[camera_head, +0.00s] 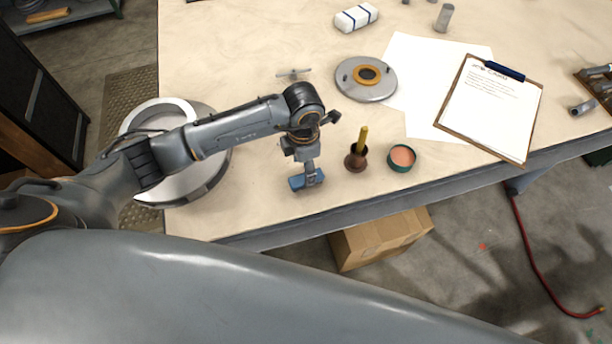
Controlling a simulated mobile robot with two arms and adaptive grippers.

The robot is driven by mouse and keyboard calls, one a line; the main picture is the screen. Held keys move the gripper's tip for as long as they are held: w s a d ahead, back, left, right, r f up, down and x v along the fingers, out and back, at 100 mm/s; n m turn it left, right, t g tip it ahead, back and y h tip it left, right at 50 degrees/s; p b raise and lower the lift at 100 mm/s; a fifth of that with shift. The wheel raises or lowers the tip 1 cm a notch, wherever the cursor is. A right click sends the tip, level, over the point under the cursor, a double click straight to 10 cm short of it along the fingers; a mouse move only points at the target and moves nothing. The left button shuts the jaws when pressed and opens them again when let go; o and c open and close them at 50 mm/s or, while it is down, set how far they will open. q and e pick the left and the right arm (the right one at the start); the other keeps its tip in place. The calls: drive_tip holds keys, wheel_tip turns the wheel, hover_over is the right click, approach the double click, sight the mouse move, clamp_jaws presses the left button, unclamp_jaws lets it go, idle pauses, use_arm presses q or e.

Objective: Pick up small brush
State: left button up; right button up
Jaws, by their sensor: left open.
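A small brush with a yellow handle (362,137) stands upright in a brown, round-bodied pot (356,162) near the table's front edge. Its bristles are hidden in the pot. My left gripper (311,174) points down, just left of the pot and apart from it. It is open, though its fingers show small and partly overlap. A blue piece (298,183) shows at its tip; I cannot tell whether it touches the gripper. My right gripper is not in view.
The pale worktable (240,60) holds a teal tin (402,164) right of the pot. A metal disc (369,91) with an orange ring, a clipboard (497,111) and white paper (412,58) lie behind. A cardboard box (385,240) is below the front edge.

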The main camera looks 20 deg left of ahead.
sight(296, 182)
use_arm(q)
drive_tip(key=shift+w+f, duration=0.15)
drive_tip(key=shift+f, duration=0.35)
drive_tip(key=shift+w+f, duration=0.1)
drive_tip(key=shift+f, duration=0.15)
drive_tip(key=shift+d+f+p, duration=0.15)
drive_tip(key=shift+f+p, duration=0.35)
drive_tip(key=shift+f, duration=0.1)
drive_tip(key=shift+d+f+p, duration=0.15)
drive_tip(key=shift+f+p, duration=0.3)
drive_tip(key=shift+f, duration=0.1)
wheel_tip(296, 182, down, 2)
drive_tip(key=shift+w+f, duration=0.1)
drive_tip(key=shift+f, duration=0.25)
drive_tip(key=shift+c, duration=0.3)
drive_tip(key=c, duration=1.2)
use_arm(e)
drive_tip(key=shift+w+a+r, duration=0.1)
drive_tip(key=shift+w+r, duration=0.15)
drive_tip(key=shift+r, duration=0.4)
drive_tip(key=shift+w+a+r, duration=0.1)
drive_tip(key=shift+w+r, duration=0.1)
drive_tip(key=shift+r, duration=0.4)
